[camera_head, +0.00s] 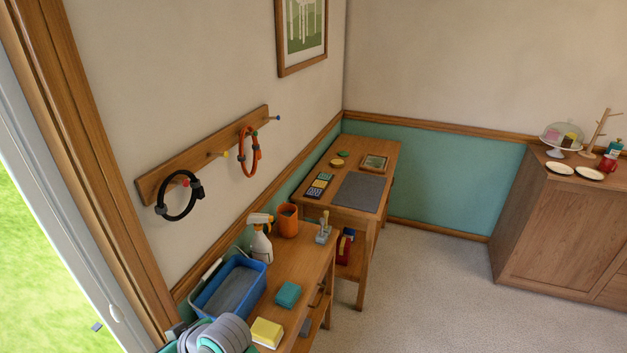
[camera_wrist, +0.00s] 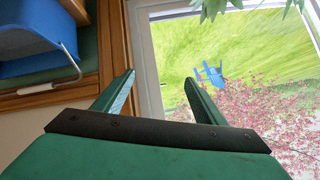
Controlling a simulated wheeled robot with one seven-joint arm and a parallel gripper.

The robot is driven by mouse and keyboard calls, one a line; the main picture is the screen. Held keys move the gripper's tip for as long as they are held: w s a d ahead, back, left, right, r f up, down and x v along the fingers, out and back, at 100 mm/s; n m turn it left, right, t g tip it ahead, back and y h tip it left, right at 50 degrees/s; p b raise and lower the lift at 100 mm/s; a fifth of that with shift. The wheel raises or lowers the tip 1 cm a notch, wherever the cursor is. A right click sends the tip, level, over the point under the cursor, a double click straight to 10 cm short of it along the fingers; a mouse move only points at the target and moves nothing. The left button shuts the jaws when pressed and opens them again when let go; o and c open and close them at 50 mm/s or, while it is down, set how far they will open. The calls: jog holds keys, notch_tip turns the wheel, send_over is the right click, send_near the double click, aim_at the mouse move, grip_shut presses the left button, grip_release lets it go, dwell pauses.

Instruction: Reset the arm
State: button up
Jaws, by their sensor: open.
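My gripper (camera_wrist: 159,78) shows in the wrist view with its two green fingers spread apart and nothing between them. Its dark mounting bar and green body fill the lower part of that view. The fingers point toward a window (camera_wrist: 172,50) with a lawn and pink blossoms outside. In the head view, a grey and teal part of my arm (camera_head: 218,337) shows at the bottom edge, in front of the blue tub; the gripper itself cannot be made out there.
A pegboard (camera_head: 208,158) hangs above. Carpet (camera_head: 425,290) to the right is clear.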

jog(key=s+d+f+m+t+h, duration=0.25)
jog(key=d+m+t, duration=0.2)
jog(key=d, duration=0.25)
jog(key=s+d+f+m+t+h, duration=0.2)
jog(key=s+d+f+m+t, duration=0.2)
jog(key=d+m, duration=0.15)
jog(key=s+d+f+m+t+h, duration=0.2)
jog(key=s+d+f+m+t, duration=0.15)
jog(key=d, duration=0.35)
jog(key=s+d+f+h, duration=0.1)
jog(key=s+d+h, duration=0.2)
jog(key=s+d, duration=0.6)
jog(key=shift+o, duration=0.3)
jog(key=s+d+r+n, duration=0.2)
jog(key=s+d+r, duration=0.1)
jog(key=s+d, duration=0.3)
jog(key=shift+s+d+h, duration=0.15)
jog(key=shift+s+h, duration=0.2)
jog(key=shift+s, duration=0.7)
jog(key=shift+o, duration=0.2)
jog(key=shift+s+d+r+n+t, duration=0.15)
jog(key=shift+s+n+t, duration=0.05)
jog(key=shift+n+t, duration=0.1)
jog(key=shift+c, duration=0.6)
